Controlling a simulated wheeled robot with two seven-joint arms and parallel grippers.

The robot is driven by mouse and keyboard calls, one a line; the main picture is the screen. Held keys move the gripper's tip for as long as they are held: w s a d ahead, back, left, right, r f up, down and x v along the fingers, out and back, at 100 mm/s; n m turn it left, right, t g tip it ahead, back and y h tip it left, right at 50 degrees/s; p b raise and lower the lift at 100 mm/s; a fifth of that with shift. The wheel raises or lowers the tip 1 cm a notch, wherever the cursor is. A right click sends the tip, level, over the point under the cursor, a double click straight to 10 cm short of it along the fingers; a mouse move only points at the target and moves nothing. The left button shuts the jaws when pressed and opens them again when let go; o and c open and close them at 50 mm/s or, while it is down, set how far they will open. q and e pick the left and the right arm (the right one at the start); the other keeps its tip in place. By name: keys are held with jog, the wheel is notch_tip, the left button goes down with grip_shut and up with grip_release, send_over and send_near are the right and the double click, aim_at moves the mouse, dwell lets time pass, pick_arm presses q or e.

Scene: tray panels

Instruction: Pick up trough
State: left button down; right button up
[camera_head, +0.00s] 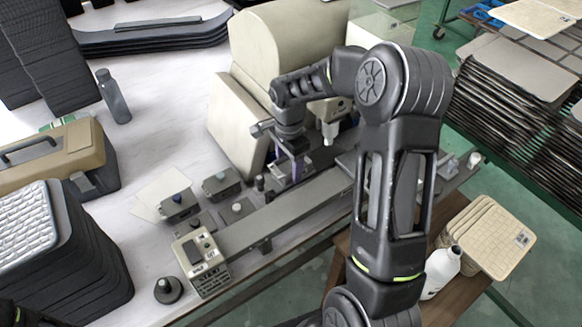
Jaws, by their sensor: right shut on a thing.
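A long, narrow grey bar, which looks like the trough (285,218), lies slantwise along the work table in the head view. It runs from a small control box at lower left toward the upper right, where my right arm hides part of it. My right gripper (291,172) points down at the far side of this bar, near its middle. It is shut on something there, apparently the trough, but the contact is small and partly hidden. I cannot tell whether the trough is lifted.
A cream padded seat-like block (270,45) stands just behind the gripper. The control box (200,262) and several small grey blocks sit nearby. A tan toolbox (55,150) and stacked dark trays (90,255) are at left. A white bottle (441,270) stands at lower right.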

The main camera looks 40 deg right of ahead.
jog(key=shift+r, duration=0.1)
notch_tip(320, 180, up, 10)
jog(key=b, duration=0.2)
dwell(0.9)
